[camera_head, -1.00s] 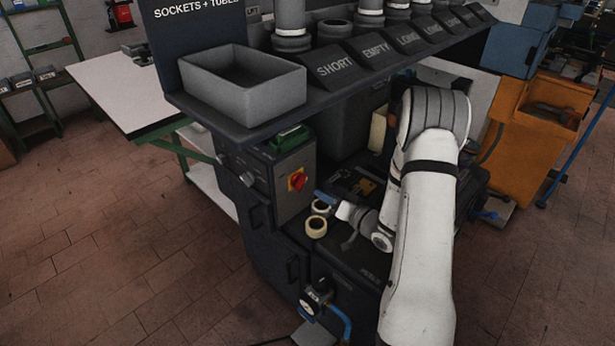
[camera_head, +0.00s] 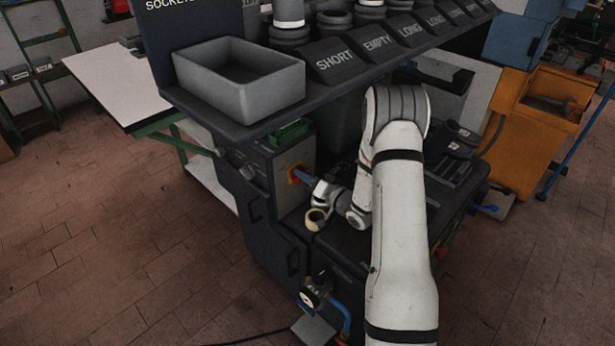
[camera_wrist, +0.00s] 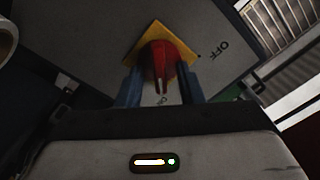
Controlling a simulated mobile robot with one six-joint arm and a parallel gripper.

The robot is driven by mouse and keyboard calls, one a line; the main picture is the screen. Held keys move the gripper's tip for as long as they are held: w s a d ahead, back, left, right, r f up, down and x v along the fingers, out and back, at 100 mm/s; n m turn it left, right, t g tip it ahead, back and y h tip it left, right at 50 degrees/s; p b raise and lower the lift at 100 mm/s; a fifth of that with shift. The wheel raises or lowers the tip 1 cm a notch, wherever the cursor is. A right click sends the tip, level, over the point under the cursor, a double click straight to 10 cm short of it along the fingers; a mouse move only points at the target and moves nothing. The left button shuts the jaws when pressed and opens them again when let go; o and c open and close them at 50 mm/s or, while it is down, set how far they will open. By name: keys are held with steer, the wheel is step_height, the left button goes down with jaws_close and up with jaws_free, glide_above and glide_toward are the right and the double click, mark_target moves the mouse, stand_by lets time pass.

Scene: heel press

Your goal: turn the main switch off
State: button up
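The main switch is a red knob (camera_wrist: 162,62) on a yellow plate (camera_wrist: 186,47), fixed to a grey panel. In the wrist view its white mark points down toward a partly hidden label that seems to read ON. An OFF label (camera_wrist: 222,50) is to the right. My gripper (camera_wrist: 161,92) has its blue fingers apart, one on each side of the knob, with no clear contact visible. In the head view my gripper (camera_head: 301,177) is at the panel and mostly covers the knob; a bit of the yellow plate (camera_head: 292,176) shows.
A cream tape roll (camera_head: 315,219) is just below my gripper, close to the wrist. A shelf with a grey bin (camera_head: 240,84) overhangs the panel. A green object (camera_head: 290,132) sits on top of the switch box. A gauge (camera_head: 314,293) stands lower down in front.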

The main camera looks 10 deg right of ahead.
steer(key=shift+c, duration=0.4)
jaws_close()
steer(key=shift+f+n+b, duration=0.15)
steer(key=shift+n+b, duration=0.15)
steer(key=shift+b, duration=0.2)
steer(key=n+b, duration=0.5)
steer(key=b, duration=0.2)
steer(key=n+b, duration=0.6)
steer(key=b, duration=0.2)
steer(key=n+b, duration=0.6)
steer(key=b, duration=0.1)
steer(key=shift+s+a+b, duration=0.3)
steer(key=shift+a+b, duration=0.05)
steer(key=shift+n, duration=0.3)
steer(key=shift+o, duration=0.4)
jaws_free()
